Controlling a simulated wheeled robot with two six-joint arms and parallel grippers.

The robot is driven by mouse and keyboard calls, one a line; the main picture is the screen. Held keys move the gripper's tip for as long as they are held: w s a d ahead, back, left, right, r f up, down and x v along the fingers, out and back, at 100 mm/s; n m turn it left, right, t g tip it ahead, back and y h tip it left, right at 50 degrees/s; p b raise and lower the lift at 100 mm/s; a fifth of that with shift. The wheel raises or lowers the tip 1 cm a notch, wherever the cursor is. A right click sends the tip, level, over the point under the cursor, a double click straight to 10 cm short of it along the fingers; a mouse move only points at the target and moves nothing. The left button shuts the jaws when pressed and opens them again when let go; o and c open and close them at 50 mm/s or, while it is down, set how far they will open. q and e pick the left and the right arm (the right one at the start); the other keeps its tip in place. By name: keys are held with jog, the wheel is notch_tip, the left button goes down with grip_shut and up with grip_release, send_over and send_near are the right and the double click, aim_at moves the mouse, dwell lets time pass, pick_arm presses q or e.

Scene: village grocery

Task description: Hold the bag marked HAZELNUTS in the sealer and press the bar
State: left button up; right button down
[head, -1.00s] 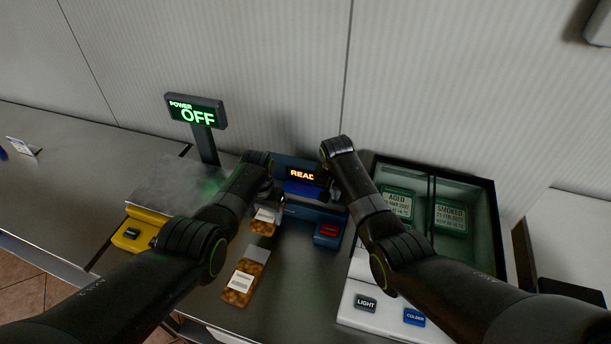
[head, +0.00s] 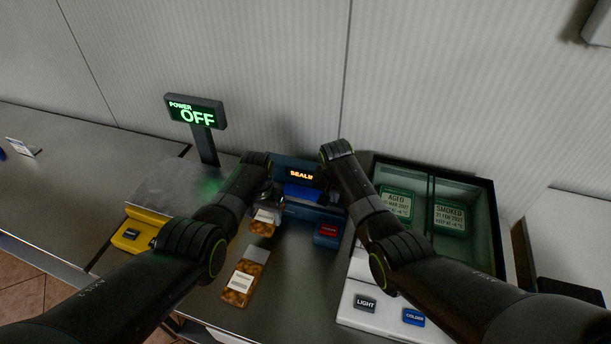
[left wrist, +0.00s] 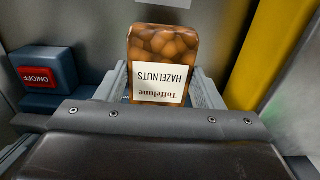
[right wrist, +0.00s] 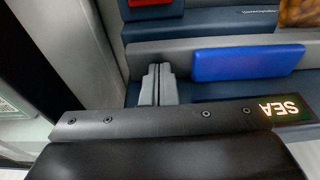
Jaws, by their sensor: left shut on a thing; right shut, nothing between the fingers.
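The HAZELNUTS bag (left wrist: 162,45) is brown with a white label. It hangs from my left gripper (head: 266,203), which is shut on it at the sealer's left side; the label reads upside down in the left wrist view. My right gripper (right wrist: 157,80) is shut and empty beside one end of the bar. I cannot tell whether it touches the bar. The bag's top edge is hidden.
A second nut bag (head: 245,277) lies on the steel counter in front. A scale (head: 165,195) with a POWER OFF display (head: 195,111) stands left. A white-fronted box (head: 385,304) with LIGHT and COLDER buttons and labelled packs stands right.

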pick_arm(q)
jog(key=shift+r, duration=0.1)
jog(key=shift+c, duration=0.4)
pick_arm(e)
jog(key=shift+s+f, duration=0.25)
jog(key=shift+f, duration=0.2)
pick_arm(q)
jog(key=shift+w+r, duration=0.1)
jog(key=shift+w, duration=0.05)
pick_arm(e)
jog(key=shift+s+a+f, duration=0.1)
dwell(0.6)
pick_arm(q)
jog(key=shift+f, duration=0.2)
pick_arm(e)
jog(key=shift+w+r, duration=0.15)
jog(key=shift+r, duration=0.85)
jog(key=shift+w+r, duration=0.1)
jog(key=shift+r, duration=0.9)
jog(key=shift+r, duration=0.1)
